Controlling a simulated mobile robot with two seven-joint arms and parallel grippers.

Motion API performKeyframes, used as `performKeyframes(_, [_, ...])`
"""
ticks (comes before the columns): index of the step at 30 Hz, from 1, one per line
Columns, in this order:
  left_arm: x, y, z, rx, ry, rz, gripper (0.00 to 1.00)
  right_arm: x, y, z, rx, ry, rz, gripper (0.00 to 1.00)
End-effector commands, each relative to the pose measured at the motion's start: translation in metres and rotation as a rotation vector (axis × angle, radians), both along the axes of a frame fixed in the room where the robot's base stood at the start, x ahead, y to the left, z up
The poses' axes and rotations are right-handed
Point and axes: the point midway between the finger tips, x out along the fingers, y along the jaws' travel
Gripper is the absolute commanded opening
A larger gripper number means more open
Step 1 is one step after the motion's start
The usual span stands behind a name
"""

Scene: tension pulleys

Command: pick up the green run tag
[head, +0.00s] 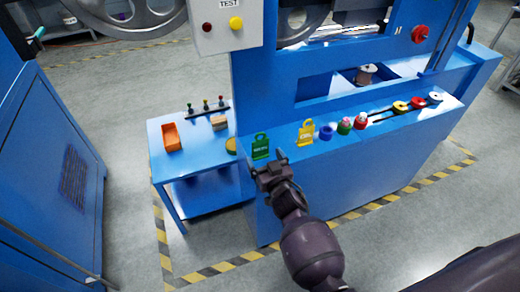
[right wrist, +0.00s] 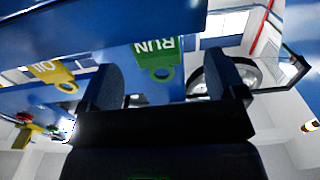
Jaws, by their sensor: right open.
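The green run tag (head: 261,149) stands upright at the left end of the blue machine's front ledge, its handle ring at the top. In the right wrist view the green run tag (right wrist: 155,58) appears upside down, with "RUN" readable, between and beyond the two fingers. My right gripper (head: 269,168) is just in front of and below the tag in the head view. Its fingers (right wrist: 168,85) are spread apart with nothing between them. Whether a finger touches the tag cannot be told. My left gripper does not show clearly.
A yellow tag (head: 306,133) stands to the right, followed by a blue ring (head: 326,132) and several coloured knobs along the ledge. A low blue side table at left holds an orange bin (head: 171,137). A control box (head: 226,27) hangs above.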

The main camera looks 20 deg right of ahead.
Motion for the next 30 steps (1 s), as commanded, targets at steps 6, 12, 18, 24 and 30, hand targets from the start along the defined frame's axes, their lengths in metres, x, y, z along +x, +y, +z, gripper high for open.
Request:
performKeyframes(6, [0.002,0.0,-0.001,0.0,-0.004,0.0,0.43,0.017,-0.002,0.001,-0.003,0.0,0.001,0.89])
performKeyframes(12, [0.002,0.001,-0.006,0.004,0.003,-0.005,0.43,0.042,-0.004,0.002,0.0,0.001,0.001,0.89])
performKeyframes(18, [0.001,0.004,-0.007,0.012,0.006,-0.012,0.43,0.053,-0.004,0.003,0.0,0.001,0.0,0.89])
performKeyframes(24, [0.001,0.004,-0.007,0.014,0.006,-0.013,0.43,0.053,-0.004,0.004,0.0,0.0,0.0,0.89])
performKeyframes(30, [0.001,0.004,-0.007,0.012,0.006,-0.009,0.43,0.053,-0.004,0.004,0.0,0.0,0.0,0.63])
